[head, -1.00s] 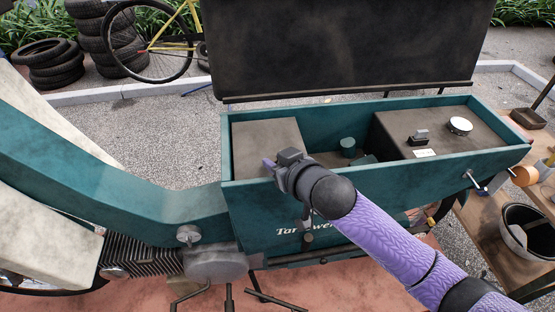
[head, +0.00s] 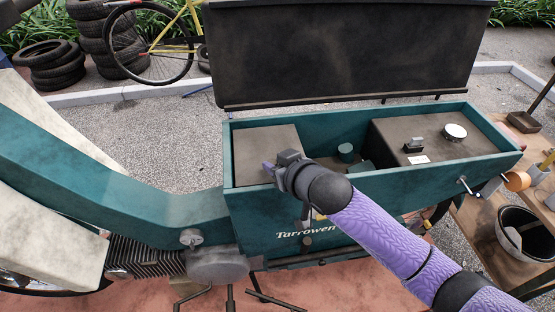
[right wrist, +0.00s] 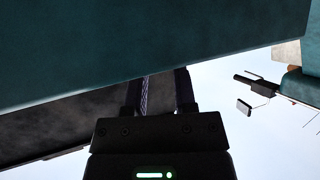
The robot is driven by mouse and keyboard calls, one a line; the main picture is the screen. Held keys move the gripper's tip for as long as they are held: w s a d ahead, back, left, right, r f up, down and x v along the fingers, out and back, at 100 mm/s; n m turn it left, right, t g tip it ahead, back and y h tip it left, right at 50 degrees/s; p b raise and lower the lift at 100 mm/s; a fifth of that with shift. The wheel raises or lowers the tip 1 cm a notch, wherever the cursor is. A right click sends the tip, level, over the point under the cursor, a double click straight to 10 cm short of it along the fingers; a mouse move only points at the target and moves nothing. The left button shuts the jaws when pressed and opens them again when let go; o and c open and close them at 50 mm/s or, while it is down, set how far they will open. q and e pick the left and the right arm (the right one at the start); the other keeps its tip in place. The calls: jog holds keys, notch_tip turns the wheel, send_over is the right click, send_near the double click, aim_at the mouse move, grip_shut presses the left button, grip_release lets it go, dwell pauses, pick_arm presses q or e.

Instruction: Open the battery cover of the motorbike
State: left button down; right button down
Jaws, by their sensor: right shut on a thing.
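The motorbike's teal box (head: 265,225), lettered "Tarrowen", fills the middle of the head view and is open on top. A wide dark panel (head: 350,50) stands raised behind it; I cannot tell whether this is the battery cover. My right gripper (head: 268,168) is at the box's front rim, left of middle. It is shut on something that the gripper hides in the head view. In the right wrist view, the fingers (right wrist: 158,92) stand apart, and their ends vanish at the edge of a teal surface (right wrist: 150,40). My left gripper is out of view.
Inside the box are a brown-grey block (head: 262,148) at left and a larger block (head: 440,140) at right with a round white-topped part (head: 454,132). A bench with a bucket (head: 525,235) stands at right. Tyres (head: 58,65) and a bicycle (head: 150,45) are behind.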

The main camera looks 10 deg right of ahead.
jog(key=w+r+g+p, duration=0.1)
jog(key=r+p, duration=0.1)
jog(key=p, duration=0.1)
jog(key=w+r+g+p, duration=0.1)
jog(key=r+p, duration=0.1)
jog(key=p, duration=0.1)
jog(key=w+r+g+p, duration=0.1)
jog(key=r+g+p, duration=0.1)
jog(key=p, duration=0.1)
jog(key=shift+r+m+h, duration=0.3)
jog(key=shift+r+m, duration=0.05)
jog(key=shift+m, duration=0.05)
jog(key=shift+w+r+g+p, duration=0.3)
jog(key=shift+w+r+p, duration=0.15)
jog(key=shift+w+r, duration=0.5)
